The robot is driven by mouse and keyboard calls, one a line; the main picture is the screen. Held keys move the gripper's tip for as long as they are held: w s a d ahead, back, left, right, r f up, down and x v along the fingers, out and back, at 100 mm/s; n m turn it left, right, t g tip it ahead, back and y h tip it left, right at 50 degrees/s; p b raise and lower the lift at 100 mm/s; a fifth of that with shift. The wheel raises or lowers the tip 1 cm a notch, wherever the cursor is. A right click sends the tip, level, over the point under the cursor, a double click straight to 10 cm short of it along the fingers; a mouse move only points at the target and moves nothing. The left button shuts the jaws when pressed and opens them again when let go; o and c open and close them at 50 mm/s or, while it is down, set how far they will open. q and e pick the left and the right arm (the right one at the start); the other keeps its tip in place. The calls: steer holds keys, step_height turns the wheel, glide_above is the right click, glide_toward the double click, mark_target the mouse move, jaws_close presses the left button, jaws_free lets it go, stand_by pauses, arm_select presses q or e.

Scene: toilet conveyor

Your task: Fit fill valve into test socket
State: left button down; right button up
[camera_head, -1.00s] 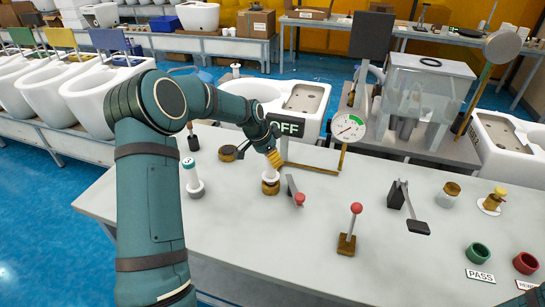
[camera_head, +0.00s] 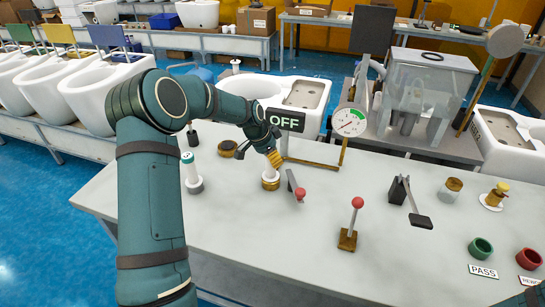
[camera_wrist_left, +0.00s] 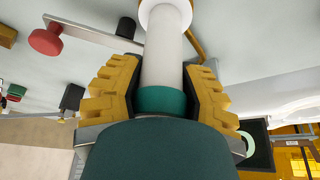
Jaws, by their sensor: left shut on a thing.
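My left gripper (camera_head: 273,160) reaches over the bench from the left, fingers pointing down. Its yellow fingers are shut on the fill valve (camera_wrist_left: 166,50), a white tube with a green band, as the left wrist view shows. In the head view the fingers and arm hide most of the valve. A white and brass fitting, seemingly the test socket (camera_head: 270,183), is directly below the fingertips. I cannot tell whether the valve is fully seated in it. A similar white tube with a teal top (camera_head: 191,172) stands upright on the bench to the left.
A red-knobbed lever (camera_head: 299,192) is close to the right of the gripper. An OFF sign (camera_head: 286,120) and a dial gauge (camera_head: 349,121) stand behind. A second red-knobbed lever (camera_head: 350,226), a black pedal (camera_head: 420,221) and a green PASS cup (camera_head: 480,248) are farther right. The front left bench is clear.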

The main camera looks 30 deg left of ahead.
arm_select(q)
steer(key=shift+f, duration=0.35)
steer(key=c, duration=0.5)
jaws_free()
steer(key=shift+c, duration=0.2)
steer(key=shift+r, duration=0.1)
steer(key=v, duration=1.1)
steer(key=shift+s+r, duration=0.15)
steer(key=shift+r, duration=0.2)
steer(key=shift+a, duration=0.1)
